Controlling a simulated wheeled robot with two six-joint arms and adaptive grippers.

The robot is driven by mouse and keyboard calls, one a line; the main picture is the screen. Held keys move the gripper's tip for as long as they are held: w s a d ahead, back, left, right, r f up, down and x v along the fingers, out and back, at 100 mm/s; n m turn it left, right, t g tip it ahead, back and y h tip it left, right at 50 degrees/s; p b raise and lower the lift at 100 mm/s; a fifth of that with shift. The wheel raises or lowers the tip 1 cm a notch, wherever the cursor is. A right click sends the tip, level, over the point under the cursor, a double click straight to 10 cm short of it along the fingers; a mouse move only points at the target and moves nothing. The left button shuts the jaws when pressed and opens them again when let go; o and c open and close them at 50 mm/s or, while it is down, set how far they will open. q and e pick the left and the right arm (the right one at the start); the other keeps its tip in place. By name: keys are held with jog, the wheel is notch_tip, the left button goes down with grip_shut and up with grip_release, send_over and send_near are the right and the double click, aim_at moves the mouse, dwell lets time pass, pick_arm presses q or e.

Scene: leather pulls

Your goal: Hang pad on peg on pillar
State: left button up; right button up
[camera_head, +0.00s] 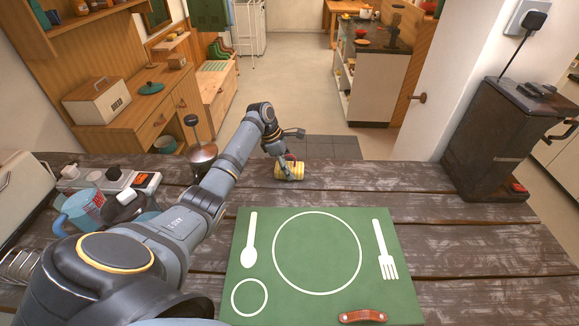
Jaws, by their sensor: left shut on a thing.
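The green pad (375,292), printed with a white plate, spoon, fork and cup ring, lies flat on the dark plank table. A brown leather pull (362,316) sits at its near right edge. A brown peg (418,97) sticks out to the left from the white pillar (455,70) behind the table. My left arm reaches over the table from the left, and my left gripper (288,168) is at the far table edge, well beyond the pad. It is shut on a yellow ribbed can (291,172), which it partly hides. My right gripper is out of view.
A dark brown machine (510,135) stands on the table's right, in front of the pillar. Blue jug (80,211), metal funnel-like item (200,153) and switch box (112,180) crowd the left. Table planks (440,185) between pad and machine are bare.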

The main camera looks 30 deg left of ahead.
aim_at(278, 165)
pick_arm(q)
jog(key=o, duration=1.3)
jog(key=shift+w+f, duration=0.1)
jog(key=shift+c, duration=0.2)
jog(key=shift+f+b, duration=0.1)
jog(key=shift+b, duration=0.4)
jog(key=shift+f+b, duration=0.2)
jog(key=shift+b, duration=0.5)
jog(key=b+v, duration=0.3)
jog(key=v, duration=0.2)
jog(key=shift+a+r, duration=0.1)
jog(key=shift+r, duration=0.2)
jog(key=v, duration=0.5)
jog(key=shift+r, duration=0.3)
